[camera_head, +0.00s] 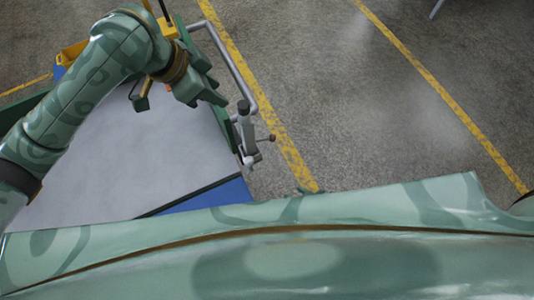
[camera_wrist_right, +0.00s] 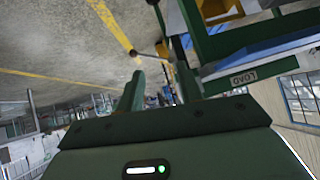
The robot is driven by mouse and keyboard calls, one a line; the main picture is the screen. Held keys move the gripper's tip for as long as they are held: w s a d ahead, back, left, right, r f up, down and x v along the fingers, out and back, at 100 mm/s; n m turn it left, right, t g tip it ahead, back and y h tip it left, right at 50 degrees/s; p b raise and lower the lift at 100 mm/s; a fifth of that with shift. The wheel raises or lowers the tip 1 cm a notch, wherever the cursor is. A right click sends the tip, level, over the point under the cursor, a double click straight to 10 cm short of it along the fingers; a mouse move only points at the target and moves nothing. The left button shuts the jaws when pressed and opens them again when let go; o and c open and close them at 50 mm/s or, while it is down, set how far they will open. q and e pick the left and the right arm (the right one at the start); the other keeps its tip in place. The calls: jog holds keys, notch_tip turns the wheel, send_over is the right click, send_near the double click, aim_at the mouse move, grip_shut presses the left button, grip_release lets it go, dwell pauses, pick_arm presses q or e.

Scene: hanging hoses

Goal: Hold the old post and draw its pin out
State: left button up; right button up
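A grey upright post (camera_head: 246,134) with a dark top stands at the right edge of the table in the head view. A thin pin with a dark round knob (camera_head: 271,138) sticks out from its right side. My left gripper (camera_head: 212,98) is above the table's edge, up and left of the post and apart from it in the picture; its finger gap is hard to make out. My right gripper (camera_wrist_right: 159,62) shows only in the right wrist view, with its fingers apart. A small dark knob (camera_wrist_right: 134,53) shows just beyond its fingertips, and nothing clear is gripped.
A grey bent rail (camera_head: 232,62) runs along the table's right side. The pale table top (camera_head: 130,165) is mostly bare, with a blue front edge (camera_head: 205,198). Open concrete floor (camera_head: 350,110) with yellow lines lies to the right.

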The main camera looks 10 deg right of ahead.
jog(key=w+a+r+m+t+y, duration=0.15)
jog(key=a+r, duration=0.25)
jog(key=r, duration=0.4)
jog(key=w+a+r+t+y, duration=0.1)
jog(key=w+a+r+t, duration=0.25)
jog(key=r, duration=0.55)
jog(key=m+h, duration=0.2)
jog(key=h, duration=0.1)
send_near(244, 121)
jog(key=s, duration=0.2)
jog(key=w+a+f+n, duration=0.1)
jog(key=w+f, duration=0.1)
jog(key=w, duration=0.2)
jog(key=w+a+f, duration=0.1)
jog(key=w+f, duration=0.2)
jog(key=w, duration=0.2)
jog(key=w+a+f+n, duration=0.1)
jog(key=w+f, duration=0.2)
jog(key=w, duration=0.2)
jog(key=shift+w+a+f+n+g+h, duration=0.1)
jog(key=shift+f+n+g+h, duration=0.1)
jog(key=shift+n+g+h, duration=0.2)
